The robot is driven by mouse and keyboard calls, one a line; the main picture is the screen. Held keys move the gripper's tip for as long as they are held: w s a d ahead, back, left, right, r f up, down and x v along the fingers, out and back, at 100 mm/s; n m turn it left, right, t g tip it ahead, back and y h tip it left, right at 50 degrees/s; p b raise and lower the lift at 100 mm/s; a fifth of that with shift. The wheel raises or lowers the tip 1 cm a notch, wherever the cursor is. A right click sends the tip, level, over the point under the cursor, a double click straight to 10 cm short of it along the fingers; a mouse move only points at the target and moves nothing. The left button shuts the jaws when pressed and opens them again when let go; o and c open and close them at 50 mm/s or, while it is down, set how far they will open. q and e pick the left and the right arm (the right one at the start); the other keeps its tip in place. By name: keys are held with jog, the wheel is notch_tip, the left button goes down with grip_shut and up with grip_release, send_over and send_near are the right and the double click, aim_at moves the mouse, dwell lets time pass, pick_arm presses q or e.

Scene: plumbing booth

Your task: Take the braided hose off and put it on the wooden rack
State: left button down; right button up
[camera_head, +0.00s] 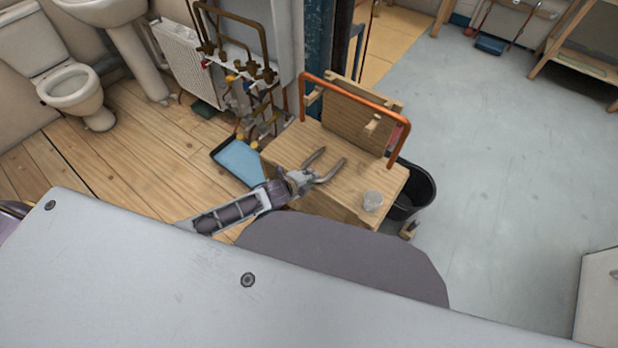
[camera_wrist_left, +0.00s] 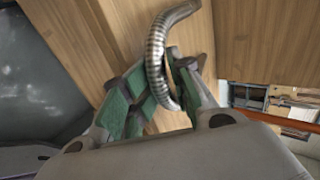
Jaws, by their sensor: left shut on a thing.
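My left gripper (camera_head: 302,180) is shut on the braided hose (camera_head: 331,172), a grey tube bent in a U with both ends pointing away from the gripper. In the left wrist view, the ribbed metallic hose (camera_wrist_left: 156,52) passes between the green finger pads of the left gripper (camera_wrist_left: 163,84). The gripper and hose are over the wooden box top (camera_head: 300,147); I cannot tell their height above it. The wooden rack (camera_head: 345,115), an upright board with pegs, stands at the back of the box. My right gripper is not in view.
An orange-copper pipe (camera_head: 350,92) spans the rack. Pipes and valves (camera_head: 245,70) are on the wall behind.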

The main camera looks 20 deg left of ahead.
pick_arm(q)
jog(key=shift+s+a+f, duration=0.1)
jog(key=shift+s+f, duration=0.4)
jog(key=shift+f, duration=0.2)
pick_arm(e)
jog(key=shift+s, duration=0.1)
pick_arm(q)
jog(key=c, duration=1.5)
grip_release()
jog(key=shift+c, duration=0.2)
jog(key=o, duration=0.4)
jog(key=shift+w, duration=0.1)
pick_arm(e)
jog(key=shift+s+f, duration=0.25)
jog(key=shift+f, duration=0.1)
pick_arm(q)
jog(key=shift+o, duration=0.2)
jog(key=shift+w+r, duration=0.35)
jog(key=shift+r, duration=0.05)
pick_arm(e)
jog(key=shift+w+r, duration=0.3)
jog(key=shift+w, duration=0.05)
pick_arm(q)
jog(key=shift+o, duration=0.5)
jog(key=shift+c, duration=1)
jog(key=shift+r, duration=0.1)
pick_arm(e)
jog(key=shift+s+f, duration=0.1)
